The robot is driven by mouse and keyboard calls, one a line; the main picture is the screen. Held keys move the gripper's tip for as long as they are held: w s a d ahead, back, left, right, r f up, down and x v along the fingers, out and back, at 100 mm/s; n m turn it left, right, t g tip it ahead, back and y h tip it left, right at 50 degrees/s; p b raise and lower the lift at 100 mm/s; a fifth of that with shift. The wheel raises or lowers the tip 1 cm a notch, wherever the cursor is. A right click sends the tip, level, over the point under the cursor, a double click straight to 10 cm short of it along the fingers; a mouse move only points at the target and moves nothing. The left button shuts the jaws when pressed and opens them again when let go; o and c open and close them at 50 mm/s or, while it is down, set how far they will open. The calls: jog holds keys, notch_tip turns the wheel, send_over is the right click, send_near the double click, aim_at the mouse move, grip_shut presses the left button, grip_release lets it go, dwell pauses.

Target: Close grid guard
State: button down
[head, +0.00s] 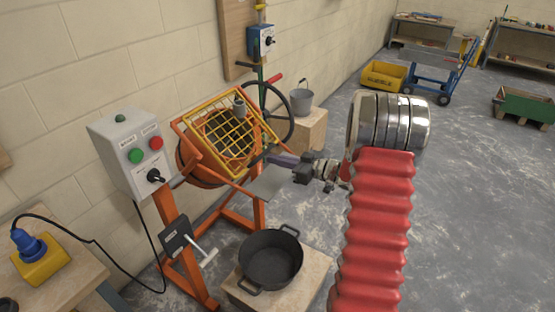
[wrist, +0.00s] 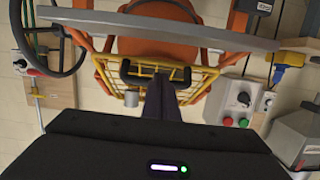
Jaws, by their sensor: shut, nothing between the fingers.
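The grid guard (head: 228,122) is a yellow lattice in the head view, in front of the orange mixer drum (head: 190,165). It is tilted, and I cannot tell whether it lies flush on the drum's mouth. A small grey cylinder (head: 240,105) shows at its upper right edge. In the wrist view the guard (wrist: 200,80) shows upside down, partly hidden behind my gripper (wrist: 160,85). My gripper (head: 276,159) is shut and empty, to the lower right of the guard in the head view. Whether it touches the guard is unclear.
A grey control box (head: 125,152) stands left of the mixer. A black handwheel (head: 290,115) is behind the guard. A grey plate (head: 270,182) juts out below my gripper, above a black tub (head: 270,262). A bucket (head: 301,101) stands behind.

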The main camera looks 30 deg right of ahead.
jog(key=shift+s+d+r, duration=0.8)
jog(key=shift+s+r, duration=0.15)
jog(key=shift+s, duration=0.15)
jog(key=s+d+f, duration=0.3)
jog(key=s+f, duration=0.3)
jog(key=shift+s+d, duration=0.15)
jog(key=shift+d, duration=0.2)
jog(key=shift+f, duration=0.1)
